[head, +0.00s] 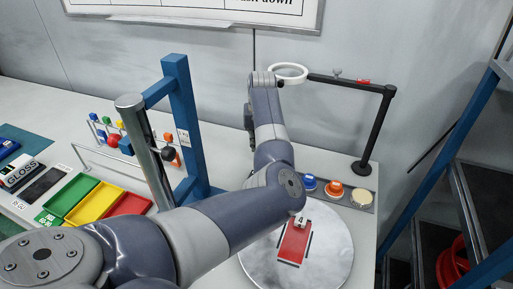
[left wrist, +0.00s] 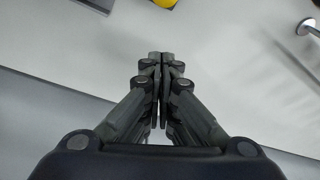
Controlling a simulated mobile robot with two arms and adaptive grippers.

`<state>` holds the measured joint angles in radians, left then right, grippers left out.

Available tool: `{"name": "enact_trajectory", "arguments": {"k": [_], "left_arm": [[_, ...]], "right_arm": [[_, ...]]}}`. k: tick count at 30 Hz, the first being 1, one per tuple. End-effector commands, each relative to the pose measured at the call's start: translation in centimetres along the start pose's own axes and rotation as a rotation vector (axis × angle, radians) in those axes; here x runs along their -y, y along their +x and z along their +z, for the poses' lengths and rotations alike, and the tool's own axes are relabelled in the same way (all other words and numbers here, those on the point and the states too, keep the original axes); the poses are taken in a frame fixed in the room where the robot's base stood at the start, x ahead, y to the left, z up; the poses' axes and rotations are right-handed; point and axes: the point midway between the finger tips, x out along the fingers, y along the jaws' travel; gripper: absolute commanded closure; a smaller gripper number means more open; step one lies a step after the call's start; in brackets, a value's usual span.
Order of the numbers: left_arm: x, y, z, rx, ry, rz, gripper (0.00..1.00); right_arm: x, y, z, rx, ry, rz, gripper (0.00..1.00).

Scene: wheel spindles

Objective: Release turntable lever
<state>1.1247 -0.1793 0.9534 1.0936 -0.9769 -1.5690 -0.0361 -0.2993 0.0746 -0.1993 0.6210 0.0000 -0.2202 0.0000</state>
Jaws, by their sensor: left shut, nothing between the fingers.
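The turntable (head: 330,262) is a round grey metal disc at the lower right of the head view, with a red plate (head: 294,243) and a small tag marked 4 on it. My arm hides part of its left side. I cannot make out its lever for sure. My left gripper (left wrist: 161,62) is shut and empty in the left wrist view, with its fingertips together over a pale surface. In the head view it is mostly hidden behind my left arm, which reaches up past the turntable's far side. My right gripper is not in view.
Blue, orange and cream round knobs (head: 334,190) sit behind the turntable. A black stand with a white ring (head: 288,72) rises at the back right. A blue frame (head: 182,120) with a chrome cylinder stands left of my arm, near green, yellow and red trays (head: 95,203).

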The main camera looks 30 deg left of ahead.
Motion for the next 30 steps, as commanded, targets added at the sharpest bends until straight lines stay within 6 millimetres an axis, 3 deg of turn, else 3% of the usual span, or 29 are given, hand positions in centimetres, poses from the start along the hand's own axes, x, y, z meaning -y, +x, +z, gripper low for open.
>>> {"name": "enact_trajectory", "arguments": {"k": [1, 13, 30], "left_arm": [[0.0, 1.0, 0.1, 0.004, 0.001, -0.001, 1.00], [-0.1, -0.3, 3.5, 0.000, -0.001, 0.001, 1.00], [0.3, -0.3, 3.5, 0.000, -0.001, 0.000, 1.00]], "right_arm": [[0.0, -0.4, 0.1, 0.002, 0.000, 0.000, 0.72], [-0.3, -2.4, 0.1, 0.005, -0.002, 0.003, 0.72], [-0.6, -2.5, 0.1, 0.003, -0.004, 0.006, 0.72]]}}
